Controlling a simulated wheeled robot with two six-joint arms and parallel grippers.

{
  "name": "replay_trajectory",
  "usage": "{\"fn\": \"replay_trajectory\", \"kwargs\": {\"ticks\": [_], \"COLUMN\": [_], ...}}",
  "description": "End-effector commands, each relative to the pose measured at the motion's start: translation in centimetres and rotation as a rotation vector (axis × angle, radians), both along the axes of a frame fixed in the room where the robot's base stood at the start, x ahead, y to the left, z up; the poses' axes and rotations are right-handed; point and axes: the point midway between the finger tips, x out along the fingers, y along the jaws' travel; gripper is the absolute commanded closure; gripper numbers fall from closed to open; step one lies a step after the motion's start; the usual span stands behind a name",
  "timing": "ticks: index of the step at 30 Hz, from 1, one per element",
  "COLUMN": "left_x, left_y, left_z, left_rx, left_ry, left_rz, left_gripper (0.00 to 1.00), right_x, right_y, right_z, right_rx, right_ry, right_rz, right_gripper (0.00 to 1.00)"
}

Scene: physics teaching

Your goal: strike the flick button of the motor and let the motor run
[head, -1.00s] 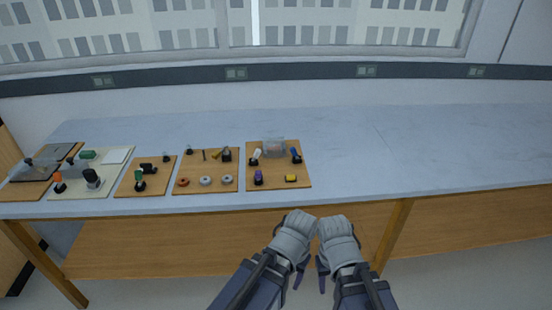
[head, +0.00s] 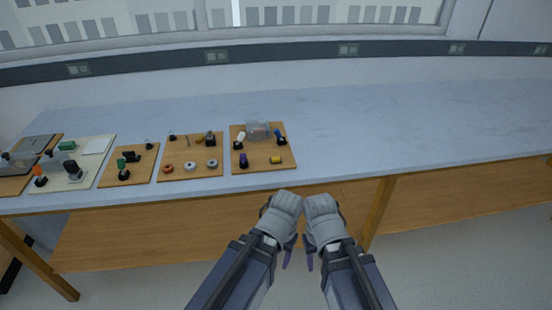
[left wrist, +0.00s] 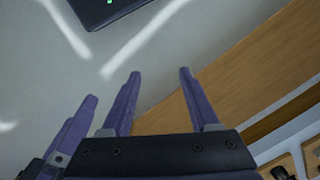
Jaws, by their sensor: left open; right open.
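Several boards with small apparatus stand on the bench in the head view; which part is the motor or its flick button is too small to tell. The nearest wooden board (head: 262,166) carries a clear box (head: 257,130), a white, a blue and a purple-topped post, and a small yellow part. My left gripper (head: 287,258) and right gripper (head: 310,260) hang side by side in front of the bench, below its front edge, apart from all boards. The left wrist view shows my left gripper (left wrist: 158,75) with its purple fingers spread and nothing between them.
The bench top (head: 400,125) is bare to the right of the boards. Other boards continue leftward: one with rings (head: 190,175), one with a green-topped post (head: 127,179), and a pale one (head: 85,180). A wooden bench leg (head: 376,212) stands right of my grippers.

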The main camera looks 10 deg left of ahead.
Motion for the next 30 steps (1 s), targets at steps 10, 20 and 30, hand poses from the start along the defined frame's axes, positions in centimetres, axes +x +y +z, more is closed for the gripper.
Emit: {"fn": "replay_trajectory", "kwargs": {"ticks": [10, 20, 30], "left_x": [0.0, 0.0, 0.0], "left_y": [0.0, 0.0, 0.0], "left_z": [0.0, 0.0, 0.0], "left_rx": [0.0, 0.0, 0.0], "left_ry": [0.0, 0.0, 0.0], "left_rz": [0.0, 0.0, 0.0], "left_gripper": [0.74, 1.0, 1.0], "right_x": [0.0, 0.0, 0.0], "right_y": [0.0, 0.0, 0.0], "right_z": [0.0, 0.0, 0.0], "right_rx": [0.0, 0.0, 0.0], "right_ry": [0.0, 0.0, 0.0], "right_rz": [0.0, 0.0, 0.0], "right_gripper": [0.5, 0.5, 0.5]}}
